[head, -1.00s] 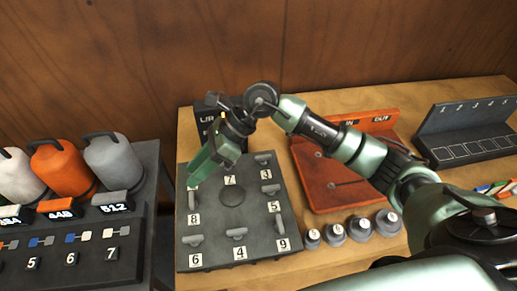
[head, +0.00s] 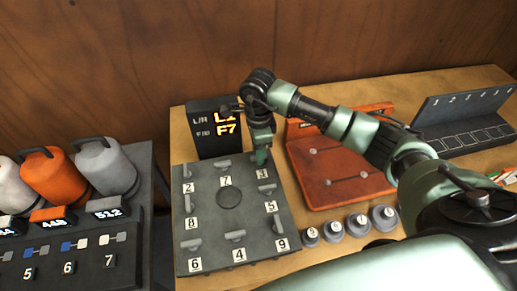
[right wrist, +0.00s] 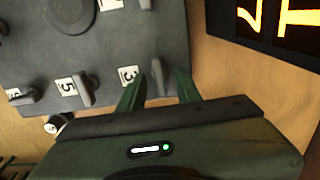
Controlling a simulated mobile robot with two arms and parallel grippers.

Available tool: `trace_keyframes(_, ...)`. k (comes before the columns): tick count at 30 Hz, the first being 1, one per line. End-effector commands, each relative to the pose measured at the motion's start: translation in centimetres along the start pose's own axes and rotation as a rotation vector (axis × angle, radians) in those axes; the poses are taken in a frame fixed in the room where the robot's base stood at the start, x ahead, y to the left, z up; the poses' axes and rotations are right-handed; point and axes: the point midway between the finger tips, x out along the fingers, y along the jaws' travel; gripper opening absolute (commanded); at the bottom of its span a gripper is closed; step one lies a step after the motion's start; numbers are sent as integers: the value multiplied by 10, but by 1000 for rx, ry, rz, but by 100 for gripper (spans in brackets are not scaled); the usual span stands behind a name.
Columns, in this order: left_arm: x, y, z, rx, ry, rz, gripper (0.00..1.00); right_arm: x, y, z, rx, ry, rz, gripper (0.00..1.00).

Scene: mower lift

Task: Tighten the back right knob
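A dark grey panel (head: 258,228) with several grey knobs and numbered labels lies on the wooden table. The back right knob, by label 3, is mostly hidden by my right gripper (head: 261,157) in the head view. In the right wrist view this knob (right wrist: 158,77) stands between the two green fingers of my right gripper (right wrist: 158,88). The fingers are apart, with gaps beside the knob; I see no clear contact. My left gripper is not in view.
A black display (head: 212,125) with lit orange characters stands behind the panel. An orange board (head: 343,170) is to its right, with several round grey weights (head: 358,226) in front. Canisters (head: 105,166) stand on a dark unit at left.

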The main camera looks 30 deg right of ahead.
Motion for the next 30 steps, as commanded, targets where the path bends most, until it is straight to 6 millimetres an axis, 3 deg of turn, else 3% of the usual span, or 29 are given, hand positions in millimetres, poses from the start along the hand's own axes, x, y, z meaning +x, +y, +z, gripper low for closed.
trace_keyframes(9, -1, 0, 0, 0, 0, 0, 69, 4, 0, 0, 0, 0, 0, 34)
trace_keyframes(13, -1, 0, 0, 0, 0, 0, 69, 4, 0, 0, 0, -1, 0, 0)
trace_keyframes(23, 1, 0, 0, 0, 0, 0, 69, 4, 0, 0, 17, -1, -1, 0)
trace_keyframes(30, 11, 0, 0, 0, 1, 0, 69, 5, -1, 0, 119, -1, -2, 0)
